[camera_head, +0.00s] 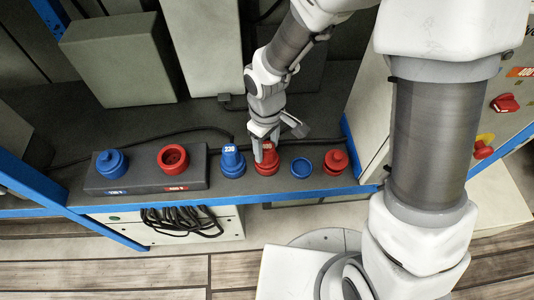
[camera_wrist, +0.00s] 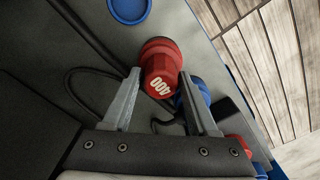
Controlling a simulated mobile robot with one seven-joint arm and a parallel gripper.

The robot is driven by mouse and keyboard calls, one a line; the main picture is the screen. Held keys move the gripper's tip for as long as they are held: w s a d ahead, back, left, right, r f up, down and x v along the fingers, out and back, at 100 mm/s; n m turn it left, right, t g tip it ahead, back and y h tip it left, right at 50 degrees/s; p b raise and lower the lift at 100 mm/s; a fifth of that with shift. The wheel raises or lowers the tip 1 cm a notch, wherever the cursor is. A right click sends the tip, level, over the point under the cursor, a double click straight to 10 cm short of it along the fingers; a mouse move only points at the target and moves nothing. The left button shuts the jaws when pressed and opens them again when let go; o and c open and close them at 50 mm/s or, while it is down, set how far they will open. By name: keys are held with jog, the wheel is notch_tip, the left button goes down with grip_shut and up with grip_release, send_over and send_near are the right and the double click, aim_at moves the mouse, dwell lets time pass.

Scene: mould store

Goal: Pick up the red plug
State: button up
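The red plug (camera_head: 265,162), marked 400, stands on the dark shelf between a blue plug and a blue round cap. My gripper (camera_head: 265,145) is right above it, pointing down, with its fingers at the plug's top. In the wrist view the red plug (camera_wrist: 160,68) shows between the two fingertips of my gripper (camera_wrist: 159,77), its 400 face towards the camera. The fingers are apart, one on each side of the plug. Narrow gaps seem to remain, though contact is hard to judge. In the head view the fingers partly cover the plug's top.
The blue plug (camera_head: 232,162), marked 230, stands close on the left. The blue cap (camera_head: 302,168) and another red piece (camera_head: 335,162) are on the right. A dark socket block (camera_head: 145,183) carries a blue and a red socket. A black cable (camera_head: 150,140) runs behind.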

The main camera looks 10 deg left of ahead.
grip_shut()
jog(key=shift+r, duration=0.15)
